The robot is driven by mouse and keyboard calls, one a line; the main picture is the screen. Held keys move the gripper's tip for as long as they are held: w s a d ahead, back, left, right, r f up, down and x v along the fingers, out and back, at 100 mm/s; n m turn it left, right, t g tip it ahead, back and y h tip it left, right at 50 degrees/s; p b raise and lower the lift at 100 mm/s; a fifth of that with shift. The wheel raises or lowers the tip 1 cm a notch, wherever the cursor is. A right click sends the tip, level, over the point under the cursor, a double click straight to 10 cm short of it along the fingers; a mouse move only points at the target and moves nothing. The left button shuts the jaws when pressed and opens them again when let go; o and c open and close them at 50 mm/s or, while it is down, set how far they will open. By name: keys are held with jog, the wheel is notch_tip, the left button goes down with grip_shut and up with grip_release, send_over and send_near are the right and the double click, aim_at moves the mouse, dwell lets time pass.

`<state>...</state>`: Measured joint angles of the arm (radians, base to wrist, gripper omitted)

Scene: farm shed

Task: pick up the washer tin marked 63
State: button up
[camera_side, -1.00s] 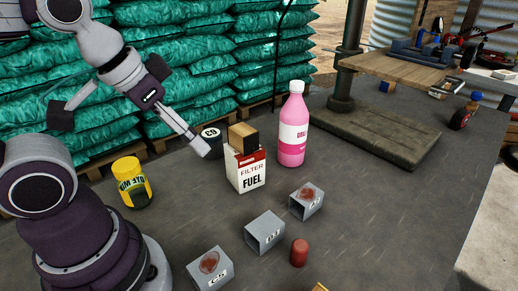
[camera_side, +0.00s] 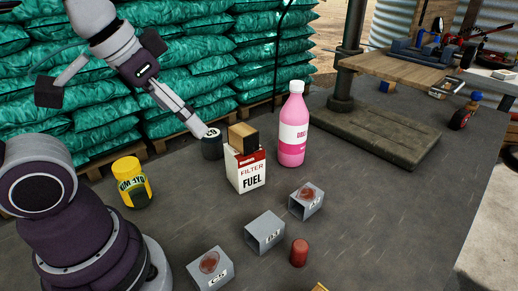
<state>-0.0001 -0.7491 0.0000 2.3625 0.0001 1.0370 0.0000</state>
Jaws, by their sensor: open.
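A small round black tin (camera_side: 212,148) with a pale marked top stands behind and left of the fuel filter box. Its mark is too small to read surely. My gripper (camera_side: 207,132) is open, reaching down from the upper left. Its fingertips are at the tin's top and hide part of it; I cannot tell whether they touch. Three grey square blocks or tins with marks on their sides stand in front: one at the front (camera_side: 211,270), one in the middle (camera_side: 265,232) and one farther right (camera_side: 307,201). Their marks are hard to read.
The white and red fuel filter box (camera_side: 246,172), with a wood-and-black block (camera_side: 243,138) on top, stands close right of the black tin. A pink bottle (camera_side: 293,130), yellow jar (camera_side: 131,183) and red cylinder (camera_side: 299,252) stand around.

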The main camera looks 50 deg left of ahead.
notch_tip(320, 180, up, 3)
jog(key=n+g+y, duration=0.2)
jog(key=n+y, duration=0.4)
jog(key=n, duration=0.5)
send_over(211, 135)
jog(key=s+d, duration=0.2)
jog(key=d, duration=0.2)
jog(key=shift+h, duration=0.3)
jog(key=a+f, duration=0.1)
jog(key=f, duration=0.7)
jog(key=w+a+f, duration=0.1)
jog(key=a+f, duration=0.1)
jog(key=f, duration=0.6)
jog(key=w+a+f, duration=0.1)
jog(key=a+f, duration=0.1)
jog(key=f, duration=0.5)
jog(key=shift+w+f, duration=0.25)
jog(key=shift+f, duration=0.15)
jog(key=shift+r, duration=0.1)
jog(key=c, duration=1.3)
